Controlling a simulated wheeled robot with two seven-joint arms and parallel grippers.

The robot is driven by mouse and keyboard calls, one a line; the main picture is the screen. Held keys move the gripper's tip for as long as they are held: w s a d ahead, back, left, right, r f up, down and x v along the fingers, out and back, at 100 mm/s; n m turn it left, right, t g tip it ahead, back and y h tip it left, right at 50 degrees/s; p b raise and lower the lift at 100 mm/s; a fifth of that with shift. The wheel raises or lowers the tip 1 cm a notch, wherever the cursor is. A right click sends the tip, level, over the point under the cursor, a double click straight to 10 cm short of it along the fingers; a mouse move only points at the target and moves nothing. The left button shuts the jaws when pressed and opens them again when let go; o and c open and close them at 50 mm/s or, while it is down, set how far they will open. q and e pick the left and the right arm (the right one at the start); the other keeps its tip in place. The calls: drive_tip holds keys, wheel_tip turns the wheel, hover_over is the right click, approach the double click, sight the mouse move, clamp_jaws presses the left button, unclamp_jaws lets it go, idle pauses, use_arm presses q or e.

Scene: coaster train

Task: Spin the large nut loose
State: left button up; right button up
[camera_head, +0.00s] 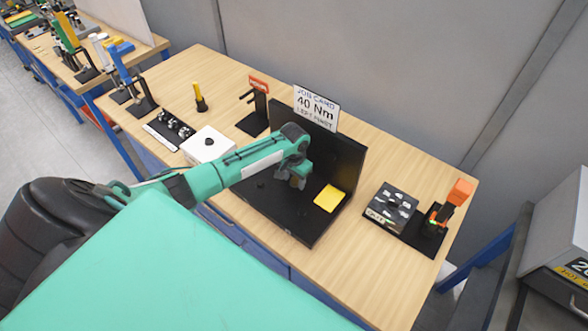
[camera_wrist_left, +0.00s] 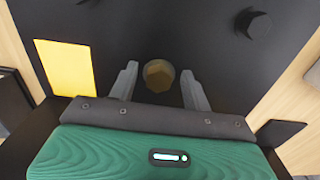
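In the left wrist view a brass-coloured hex nut (camera_wrist_left: 158,75) sits on the black panel, between my left gripper's fingers (camera_wrist_left: 159,84). The two grey fingers are apart, one on each side of the nut, with a visible gap to it on both sides. In the head view my left gripper (camera_head: 297,183) is in front of the black fixture (camera_head: 345,155), and the nut cannot be made out there. My right gripper is not in view.
A yellow card (camera_head: 329,198) lies right of the gripper. A sign (camera_head: 316,108) reading "40 Nm" stands behind. A dark hex-shaped part (camera_wrist_left: 254,22) is on the panel. A white box (camera_head: 207,146) is left; an orange-topped tool (camera_head: 460,192) stands right.

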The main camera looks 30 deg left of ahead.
sight(294, 180)
use_arm(q)
wheel_tip(294, 180, up, 14)
drive_tip(key=b, duration=0.4)
drive_tip(key=shift+f, duration=0.15)
idle(0.4)
